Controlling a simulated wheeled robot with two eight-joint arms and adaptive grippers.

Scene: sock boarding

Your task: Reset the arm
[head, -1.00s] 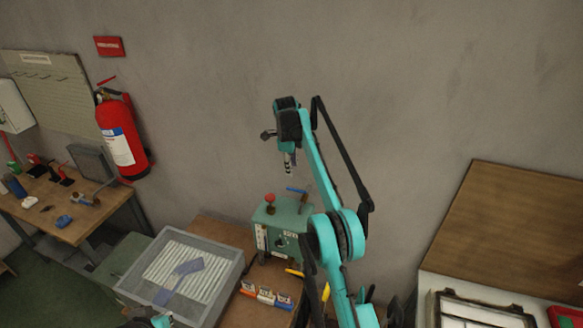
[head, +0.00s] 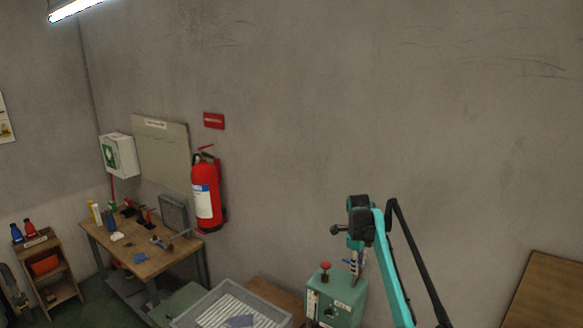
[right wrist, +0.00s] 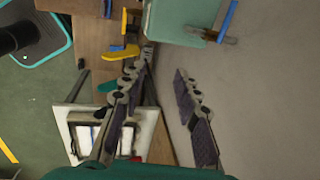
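My right arm (head: 392,270) is raised at the lower right of the head view, with its elbow out of the picture below. My right gripper (head: 356,262) hangs downward and overlaps the green machine's top in the picture. In the right wrist view its two dark-padded fingers (right wrist: 163,72) stand apart with nothing between them. The green machine (head: 335,300) has a red knob on top; part of it also shows at the top of the right wrist view (right wrist: 178,22). My left gripper is out of view.
A grey tray (head: 190,319) with a bluish sock-like piece is at the bottom. A wooden workbench (head: 150,262), a red fire extinguisher (head: 207,195) and a small shelf (head: 45,268) are at left. A brown board (head: 545,300) is at lower right. The wall space above is clear.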

